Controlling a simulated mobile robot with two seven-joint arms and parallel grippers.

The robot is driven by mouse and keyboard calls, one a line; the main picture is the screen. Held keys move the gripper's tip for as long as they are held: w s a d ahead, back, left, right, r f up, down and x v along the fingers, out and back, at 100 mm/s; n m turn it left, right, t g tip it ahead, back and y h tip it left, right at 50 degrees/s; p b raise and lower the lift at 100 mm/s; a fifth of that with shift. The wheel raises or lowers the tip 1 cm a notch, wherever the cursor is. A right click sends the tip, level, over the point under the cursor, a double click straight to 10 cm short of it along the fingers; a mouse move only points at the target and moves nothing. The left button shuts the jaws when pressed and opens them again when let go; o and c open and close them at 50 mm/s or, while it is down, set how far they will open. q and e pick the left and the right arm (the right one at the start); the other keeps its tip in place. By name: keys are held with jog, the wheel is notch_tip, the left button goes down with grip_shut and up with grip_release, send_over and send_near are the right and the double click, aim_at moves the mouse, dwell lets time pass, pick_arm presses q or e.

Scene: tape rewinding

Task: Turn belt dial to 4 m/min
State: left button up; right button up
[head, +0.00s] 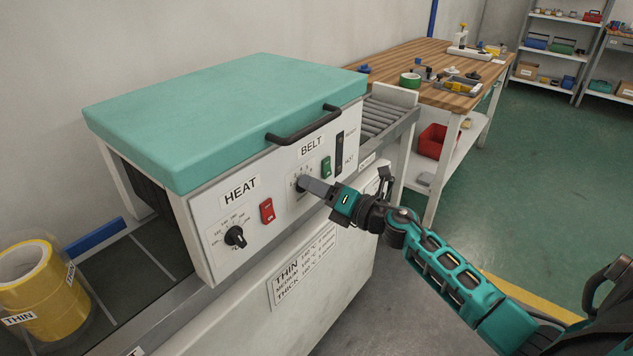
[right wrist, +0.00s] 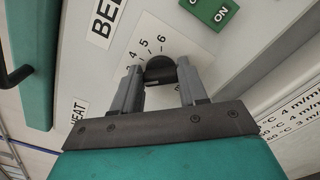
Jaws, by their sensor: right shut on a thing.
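The belt dial (right wrist: 160,69) is a small black knob on a white scale plate, with 4, 5 and 6 readable above it in the right wrist view. My right gripper (right wrist: 160,88) is shut on this knob, one grey finger on each side. In the head view, my right gripper (head: 307,185) reaches the front panel under the BELT label (head: 311,146) and hides most of the dial. The dial's pointer mark cannot be made out. My left gripper is not in view.
The heat dial (head: 235,236) and a red switch (head: 267,210) sit left of the belt dial. A green switch (head: 326,167) is close at its right. A black handle (head: 303,125) juts out above. Yellow tape rolls (head: 45,300) stand on the conveyor at left.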

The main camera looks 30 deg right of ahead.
pick_arm(q)
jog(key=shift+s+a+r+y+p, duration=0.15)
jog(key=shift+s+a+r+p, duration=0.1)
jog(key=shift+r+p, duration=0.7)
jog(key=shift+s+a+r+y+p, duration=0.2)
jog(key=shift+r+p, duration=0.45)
jog(key=shift+p, duration=0.45)
pick_arm(e)
jog(key=shift+f+m, duration=0.2)
jog(key=shift+m, duration=3.9)
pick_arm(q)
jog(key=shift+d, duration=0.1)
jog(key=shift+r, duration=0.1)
pick_arm(e)
jog(key=o, duration=1.1)
jog(key=shift+c, duration=0.2)
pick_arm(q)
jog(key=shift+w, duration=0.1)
pick_arm(e)
jog(key=shift+d, duration=0.1)
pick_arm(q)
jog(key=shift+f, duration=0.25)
pick_arm(e)
jog(key=v, duration=1.3)
